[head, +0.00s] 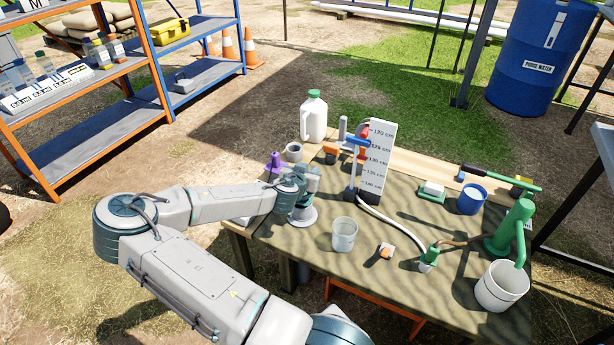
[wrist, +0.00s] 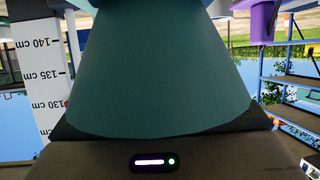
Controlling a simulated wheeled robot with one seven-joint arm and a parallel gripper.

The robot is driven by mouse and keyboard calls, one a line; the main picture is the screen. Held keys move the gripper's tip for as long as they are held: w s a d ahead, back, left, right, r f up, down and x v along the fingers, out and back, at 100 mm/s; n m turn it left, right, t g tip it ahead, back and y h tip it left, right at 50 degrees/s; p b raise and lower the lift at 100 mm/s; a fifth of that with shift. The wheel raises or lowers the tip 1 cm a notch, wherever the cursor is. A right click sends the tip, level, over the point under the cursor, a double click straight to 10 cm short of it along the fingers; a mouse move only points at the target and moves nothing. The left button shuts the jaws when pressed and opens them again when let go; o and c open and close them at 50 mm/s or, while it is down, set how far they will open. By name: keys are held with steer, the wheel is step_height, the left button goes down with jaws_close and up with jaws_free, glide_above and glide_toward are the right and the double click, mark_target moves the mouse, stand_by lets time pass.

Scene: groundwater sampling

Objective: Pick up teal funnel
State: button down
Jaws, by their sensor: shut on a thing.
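The teal funnel (wrist: 158,75) fills the middle of the wrist view, its wide edge low in the picture and its sides narrowing upward. My gripper (wrist: 160,126) is shut on it, with dark fingers showing at both lower sides of the funnel. In the head view the end of my arm is over the left part of the table (head: 285,235). I cannot clearly tell the funnel from my wrist there. Its far end is hidden.
A purple funnel (head: 275,161) stands just left of my wrist. A white depth scale (head: 376,160), a valve stand and a white jug (head: 313,117) are behind it. A clear beaker (head: 344,235) stands in front, right. A green pump (head: 512,228) and white bucket (head: 501,287) are farther right.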

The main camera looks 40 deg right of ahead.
steer(key=r, duration=0.2)
steer(key=r+p, duration=0.1)
steer(key=shift+s+d, duration=0.3)
steer(key=shift+s, duration=0.1)
steer(key=s+d+r+p, duration=0.2)
steer(key=s+d+r, duration=0.3)
steer(key=s, duration=0.4)
steer(key=shift+d+r+p, duration=0.3)
steer(key=shift+d+r, duration=0.1)
steer(key=shift+r, duration=0.05)
